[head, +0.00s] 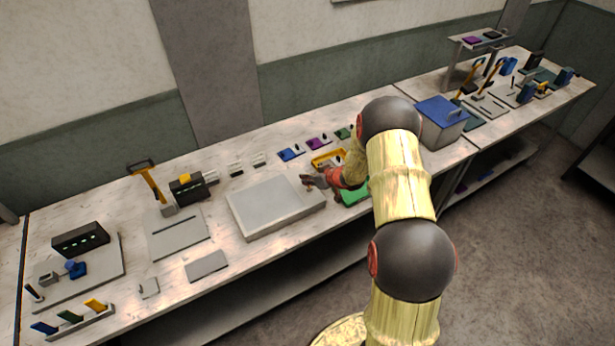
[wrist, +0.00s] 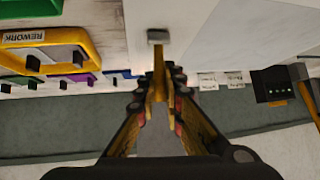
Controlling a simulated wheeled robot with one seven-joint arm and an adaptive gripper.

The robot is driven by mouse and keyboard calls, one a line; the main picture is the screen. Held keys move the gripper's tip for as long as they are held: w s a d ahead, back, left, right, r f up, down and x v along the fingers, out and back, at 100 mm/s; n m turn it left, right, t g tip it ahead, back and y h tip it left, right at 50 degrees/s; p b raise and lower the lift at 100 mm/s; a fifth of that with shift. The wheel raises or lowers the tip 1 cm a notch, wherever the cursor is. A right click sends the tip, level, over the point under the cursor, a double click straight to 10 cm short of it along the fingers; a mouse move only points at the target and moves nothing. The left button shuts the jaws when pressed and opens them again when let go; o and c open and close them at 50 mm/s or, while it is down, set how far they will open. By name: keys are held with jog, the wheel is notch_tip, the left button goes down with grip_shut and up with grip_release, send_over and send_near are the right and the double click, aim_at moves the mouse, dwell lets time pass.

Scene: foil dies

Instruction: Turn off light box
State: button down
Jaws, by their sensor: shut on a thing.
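The light box (head: 268,204) is a flat, pale grey slab lying on the bench near the middle of the head view. Its top looks dull, with no clear glow. In the wrist view its pale surface (wrist: 205,28) fills the top middle. My gripper (head: 307,182) is at the box's right end, and in the wrist view my gripper (wrist: 158,88) is shut on a thin tan lever with a grey end (wrist: 158,36). This lever seems to be the box's switch. The fingers hide its lower part.
A yellow-rimmed tray marked REWORK (wrist: 45,42) and a green tray (head: 354,194) lie close beside my gripper. Small coloured blocks (head: 290,154) line the back. A blue-lidded box (head: 441,124) stands to the right. A thin grey plate (head: 207,266) lies in front.

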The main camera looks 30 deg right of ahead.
jog(key=c, duration=1.9)
grip_release()
jog(key=v, duration=1.2)
